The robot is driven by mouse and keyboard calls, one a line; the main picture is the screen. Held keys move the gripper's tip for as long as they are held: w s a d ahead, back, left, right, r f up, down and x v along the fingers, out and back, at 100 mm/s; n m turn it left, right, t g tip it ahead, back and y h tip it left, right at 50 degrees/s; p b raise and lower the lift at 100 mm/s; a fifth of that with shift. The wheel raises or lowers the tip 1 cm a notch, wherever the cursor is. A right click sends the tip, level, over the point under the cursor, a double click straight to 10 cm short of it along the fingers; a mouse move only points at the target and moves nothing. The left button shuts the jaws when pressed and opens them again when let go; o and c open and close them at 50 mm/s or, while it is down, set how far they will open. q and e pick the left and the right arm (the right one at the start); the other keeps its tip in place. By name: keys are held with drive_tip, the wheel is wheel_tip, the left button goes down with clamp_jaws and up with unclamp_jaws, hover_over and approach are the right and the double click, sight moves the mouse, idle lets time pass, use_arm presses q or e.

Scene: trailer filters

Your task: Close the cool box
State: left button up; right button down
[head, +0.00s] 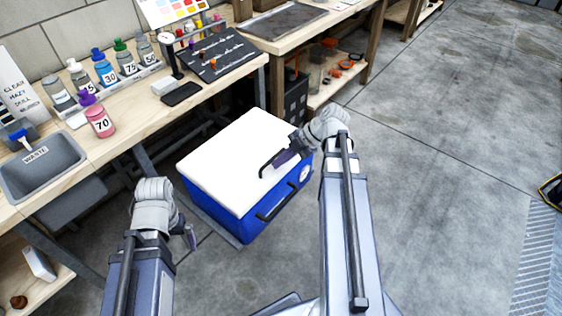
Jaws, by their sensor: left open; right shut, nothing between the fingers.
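The cool box (232,210) stands on the floor in front of the workbench, with a blue body and a white lid (225,158). The lid lies flat on top and looks down on the body. A dark handle (277,202) is on its front side. My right gripper (268,172) is shut and empty, over the right part of the lid; I cannot tell if it touches. My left gripper (191,238) is left of the box's front corner, low and apart from it; its fingers are mostly hidden behind my wrist.
The workbench (140,110) runs along the back and left, with numbered bottles (105,70), a pink bottle (99,121) and a grey waste basin (40,168). A second bench (300,38) stands behind. The concrete floor (440,150) to the right is clear.

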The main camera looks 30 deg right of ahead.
drive_tip(key=w+a, duration=0.4)
drive_tip(key=w, duration=0.6)
drive_tip(key=w+a, duration=0.4)
drive_tip(key=w, duration=0.6)
drive_tip(key=w+a, duration=0.4)
drive_tip(key=w, duration=0.7)
drive_tip(key=shift+a, duration=0.4)
drive_tip(key=shift+w, duration=0.1)
